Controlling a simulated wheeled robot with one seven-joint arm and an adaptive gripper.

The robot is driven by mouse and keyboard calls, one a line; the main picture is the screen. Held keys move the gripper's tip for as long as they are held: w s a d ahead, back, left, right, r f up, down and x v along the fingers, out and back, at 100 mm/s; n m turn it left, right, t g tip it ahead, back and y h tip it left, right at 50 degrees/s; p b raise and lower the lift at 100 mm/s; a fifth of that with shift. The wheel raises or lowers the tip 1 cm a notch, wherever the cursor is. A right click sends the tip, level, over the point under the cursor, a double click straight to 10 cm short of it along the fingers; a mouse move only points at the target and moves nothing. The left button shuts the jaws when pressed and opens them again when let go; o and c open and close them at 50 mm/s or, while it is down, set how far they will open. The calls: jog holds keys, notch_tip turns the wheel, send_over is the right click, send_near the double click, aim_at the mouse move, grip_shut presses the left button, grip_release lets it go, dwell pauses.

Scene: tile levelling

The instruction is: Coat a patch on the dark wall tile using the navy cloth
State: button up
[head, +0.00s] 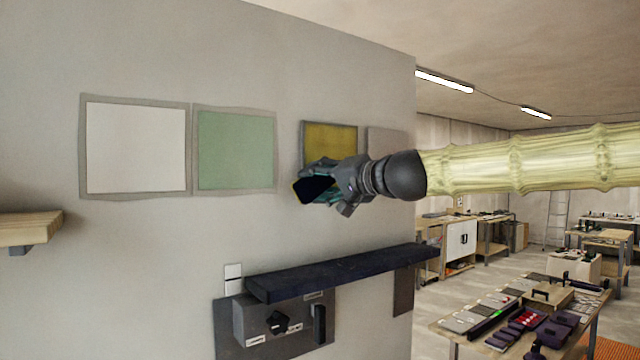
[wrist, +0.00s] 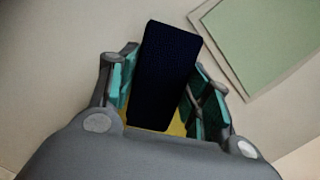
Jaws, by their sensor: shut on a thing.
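My gripper (head: 322,184) is in front of the wall, below the mustard tile (head: 331,140), and partly covers that tile's lower edge. It is shut on the navy cloth (wrist: 165,70), a dark flat piece sticking out past the teal fingers; the cloth (head: 312,190) also shows in the head view. Four tiles hang in a row: white (head: 135,147), pale green (head: 235,150), mustard, and grey-taupe (head: 386,142). The taupe tile is partly hidden by my arm. Which one is the dark tile is unclear. Contact between cloth and wall cannot be told.
A dark shelf (head: 345,272) juts from the wall below my gripper, above a grey box with knobs (head: 280,318). A wooden ledge (head: 30,228) is at far left. A workbench with several items (head: 470,322) stands at lower right.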

jog(key=shift+x, duration=0.85)
dwell(0.3)
jog(key=shift+w+d+r, duration=0.15)
jog(key=shift+w+d, duration=0.05)
jog(key=shift+d, duration=0.05)
jog(key=shift+w+d, duration=0.45)
jog(key=shift+d, duration=0.3)
jog(key=shift+w+d, duration=0.5)
jog(key=shift+d, duration=0.25)
jog(key=shift+w, duration=0.15)
jog(key=shift+s+a+b, duration=0.3)
jog(key=shift+s+a, duration=0.3)
jog(key=shift+a, duration=0.25)
jog(key=shift+s+a+b, duration=0.25)
jog(key=shift+s+a, duration=0.35)
jog(key=shift+a, duration=0.2)
jog(key=shift+s+a+f+b+v, duration=0.1)
jog(key=shift+b+v, duration=0.05)
jog(key=shift+v, duration=0.85)
jog(key=shift+s+a+f+b+v, duration=0.1)
jog(key=shift+b+v, duration=0.1)
jog(key=shift+v, duration=0.75)
jog(key=shift+s+a+f+b+v, duration=0.1)
jog(key=shift+b+v, duration=0.05)
jog(key=shift+v, duration=0.85)
